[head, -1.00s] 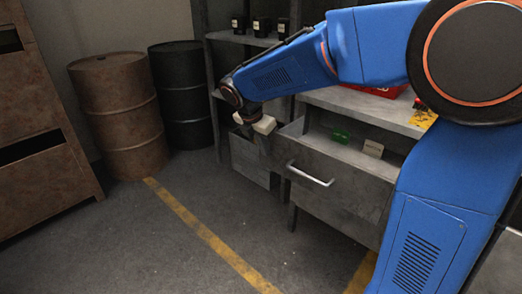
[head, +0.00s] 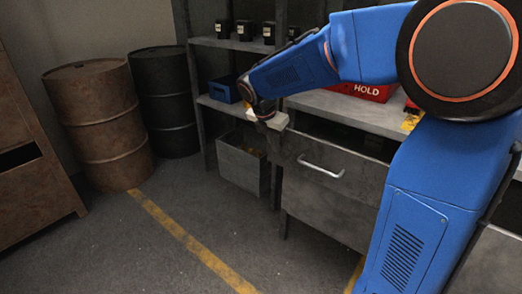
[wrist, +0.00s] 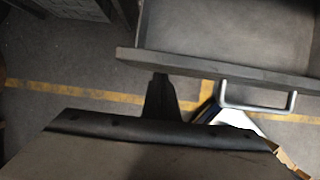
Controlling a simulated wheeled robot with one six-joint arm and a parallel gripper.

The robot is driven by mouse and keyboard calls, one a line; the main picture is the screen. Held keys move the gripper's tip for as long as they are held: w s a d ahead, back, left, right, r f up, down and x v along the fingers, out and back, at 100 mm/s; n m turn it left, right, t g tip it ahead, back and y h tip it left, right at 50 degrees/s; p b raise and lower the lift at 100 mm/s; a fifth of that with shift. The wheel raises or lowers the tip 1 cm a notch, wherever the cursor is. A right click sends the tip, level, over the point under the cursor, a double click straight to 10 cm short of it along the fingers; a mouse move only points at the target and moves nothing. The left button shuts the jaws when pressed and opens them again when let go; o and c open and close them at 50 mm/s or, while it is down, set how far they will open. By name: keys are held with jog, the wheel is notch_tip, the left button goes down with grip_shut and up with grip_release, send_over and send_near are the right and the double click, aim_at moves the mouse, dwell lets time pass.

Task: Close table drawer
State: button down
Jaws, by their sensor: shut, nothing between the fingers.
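The table drawer's grey front (head: 345,172) with its pale bar handle (head: 320,170) shows below the worktop in the head view. A dark gap shows above the front, so the drawer is partly open. In the wrist view the drawer front's top edge (wrist: 215,66) runs across, with the handle (wrist: 257,108) on its near side and the bare grey inside beyond. My gripper (head: 268,121) is shut and empty near the drawer's left end. In the wrist view its dark fingers (wrist: 160,95) point at the front, left of the handle; I cannot tell whether they touch it.
A grey bin (head: 242,163) stands at the shelf's foot, left of the drawer. A red HOLD box (head: 366,91) sits on the worktop (head: 350,108). Rusty (head: 100,120) and black (head: 165,100) barrels stand at left. The floor in front (head: 150,255) is clear.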

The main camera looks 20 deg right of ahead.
jog(key=w+d, duration=0.3)
jog(key=d, duration=0.1)
jog(key=w+d, duration=0.2)
jog(key=d, duration=0.2)
jog(key=w+d, duration=0.3)
jog(key=d, duration=0.1)
jog(key=shift+w, duration=0.35)
jog(key=shift+w+d+r, duration=0.1)
jog(key=shift+w+d, duration=0.3)
jog(key=shift+d, duration=0.25)
